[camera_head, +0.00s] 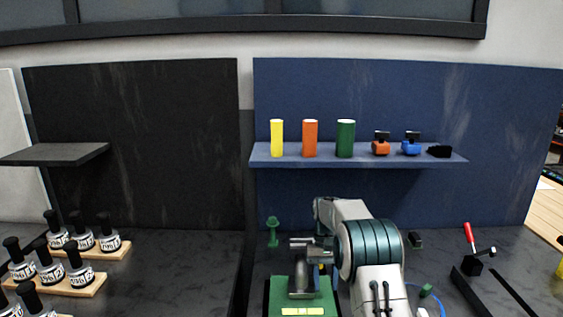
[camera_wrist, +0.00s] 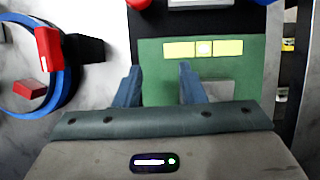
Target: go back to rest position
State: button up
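My gripper (camera_wrist: 158,72) shows in the wrist view with its two blue-grey fingers apart and nothing seen between them. It is over a green plate (camera_wrist: 151,52) with a yellow marked strip (camera_wrist: 203,48). In the head view my arm reaches forward over the bench, and the green plate (camera_head: 318,296) lies at the bottom centre with its yellow strip at the near edge.
A blue shelf (camera_head: 260,158) holds yellow, orange and green cylinders and small clamps. A red-handled toggle clamp (camera_head: 470,240) stands at right. Wooden racks (camera_head: 80,287) with black-topped bottles stand at left. In the wrist view, a blue ring (camera_wrist: 65,75) lies at left.

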jog(key=s+d+r+t, duration=0.2)
jog(key=s+r+t, duration=0.2)
jog(key=s+r, duration=1.1)
jog(key=s+t+b, duration=0.1)
jog(key=s+t, duration=0.3)
jog(key=s, duration=1.5)
jog(key=shift+d+f, duration=0.2)
jog(key=shift+f, duration=0.25)
dwell(0.3)
